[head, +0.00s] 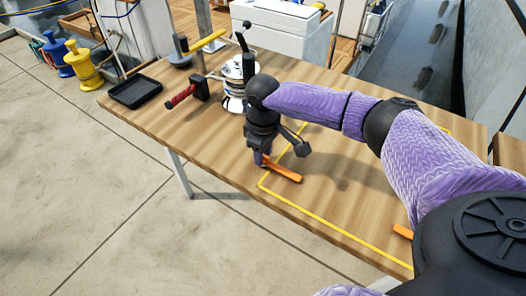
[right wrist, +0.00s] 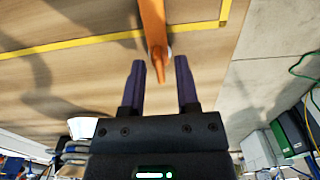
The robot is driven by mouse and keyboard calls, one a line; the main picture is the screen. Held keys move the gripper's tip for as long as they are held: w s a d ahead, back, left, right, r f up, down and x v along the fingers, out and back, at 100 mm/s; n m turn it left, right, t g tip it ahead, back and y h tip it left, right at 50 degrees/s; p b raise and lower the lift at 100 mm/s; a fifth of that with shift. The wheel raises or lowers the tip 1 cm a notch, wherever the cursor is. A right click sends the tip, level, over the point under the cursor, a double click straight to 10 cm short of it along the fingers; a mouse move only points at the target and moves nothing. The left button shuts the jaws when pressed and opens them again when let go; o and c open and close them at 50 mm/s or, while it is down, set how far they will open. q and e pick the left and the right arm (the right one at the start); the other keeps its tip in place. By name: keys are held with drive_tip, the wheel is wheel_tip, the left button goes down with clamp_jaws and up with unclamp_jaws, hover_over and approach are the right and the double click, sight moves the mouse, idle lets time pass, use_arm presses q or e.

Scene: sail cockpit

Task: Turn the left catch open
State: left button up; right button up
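The left catch (head: 281,170) is a flat orange bar on the wooden table, lying at a slant across the left corner of the yellow outline. It also shows in the right wrist view (right wrist: 152,22), with a pale round piece partly hidden under it. My right gripper (head: 262,162) points down at the catch's far left end. In the right wrist view, its two fingers (right wrist: 160,64) are apart, with the catch's tapered end in the gap between them. I see no clear contact with either finger. My left gripper is not in view.
A second orange catch (head: 402,231) lies near the front edge, partly hidden by my arm. A winch (head: 233,83), a red-handled tool (head: 181,96) and a black tray (head: 134,92) stand at the table's far left. The outlined area (head: 330,185) looks mostly clear.

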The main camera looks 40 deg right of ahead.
clamp_jaws()
idle(1.2)
